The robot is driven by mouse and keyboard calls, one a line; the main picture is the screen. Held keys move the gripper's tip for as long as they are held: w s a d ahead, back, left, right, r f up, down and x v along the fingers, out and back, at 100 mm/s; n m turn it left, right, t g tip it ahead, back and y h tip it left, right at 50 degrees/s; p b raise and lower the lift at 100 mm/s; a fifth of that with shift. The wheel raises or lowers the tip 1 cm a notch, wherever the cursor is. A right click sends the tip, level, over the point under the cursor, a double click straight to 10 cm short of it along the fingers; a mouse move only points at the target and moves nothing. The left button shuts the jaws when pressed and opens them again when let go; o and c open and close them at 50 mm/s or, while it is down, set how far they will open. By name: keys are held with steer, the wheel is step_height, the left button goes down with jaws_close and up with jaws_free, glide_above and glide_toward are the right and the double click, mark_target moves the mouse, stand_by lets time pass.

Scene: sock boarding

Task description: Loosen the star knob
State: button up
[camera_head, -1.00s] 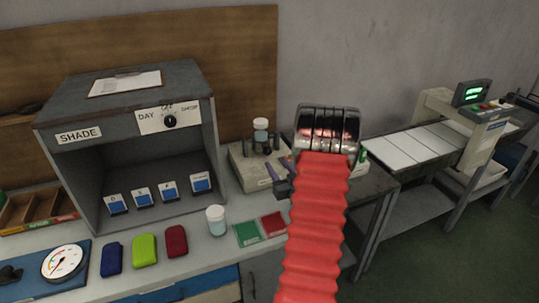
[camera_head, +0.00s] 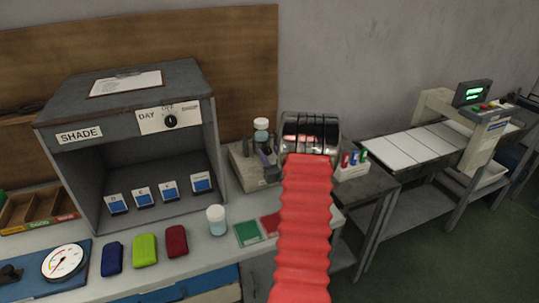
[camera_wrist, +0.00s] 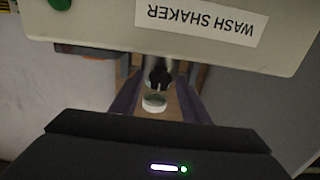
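A grey machine labelled "WASH SHAKER" (camera_wrist: 90,22) fills the top of the wrist view, upside down. In the head view its pale body (camera_head: 247,172) stands on the bench behind my arm. A dark, lobed knob (camera_wrist: 160,78), which looks like the star knob, shows beneath its edge. A jar with a white lid (camera_wrist: 154,103) is close to the knob; a white-capped jar (camera_head: 261,127) also tops the shaker in the head view. My gripper (camera_wrist: 159,78) is open, its two fingers on either side of the knob. I cannot tell whether they touch it.
A shade cabinet (camera_head: 75,105) stands left. A rack of coloured tubes (camera_head: 353,170) is right of my arm. A conveyor table (camera_head: 410,146) is farther right.

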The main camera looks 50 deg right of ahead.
steer(key=c, duration=0.9)
steer(key=shift+m, duration=0.7)
steer(key=o, duration=1)
steer(key=shift+s, duration=0.15)
steer(key=v, duration=1.3)
steer(key=shift+s+a, duration=0.15)
steer(key=shift+s, duration=0.1)
